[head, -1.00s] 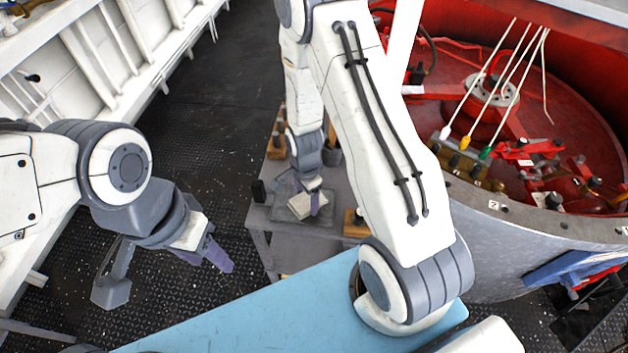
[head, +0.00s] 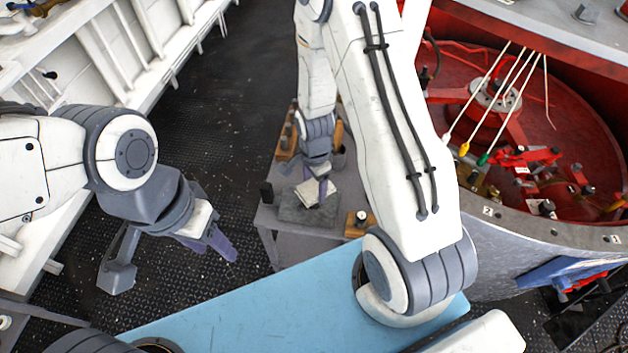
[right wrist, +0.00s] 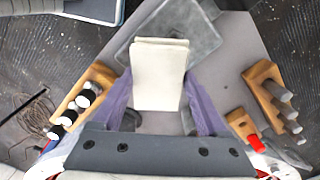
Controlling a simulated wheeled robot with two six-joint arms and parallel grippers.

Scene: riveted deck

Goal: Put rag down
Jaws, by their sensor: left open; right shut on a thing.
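The rag (right wrist: 160,75) is a folded, cream-white cloth. In the right wrist view it sits between the two purple fingers of my right gripper (right wrist: 160,108), which is shut on it. In the head view the rag (head: 318,191) shows small, over a grey tray (head: 300,213) on the grey table. I cannot tell whether the rag touches the tray. My left gripper (head: 222,247) is open and empty, above the dark deck at left.
The grey table (head: 285,240) also carries wooden holders with dark-handled tools, one (right wrist: 85,97) left and one (right wrist: 275,97) right of my right gripper. A smaller wooden block (head: 357,222) stands at its near right corner. A red drum (head: 540,110) stands at right.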

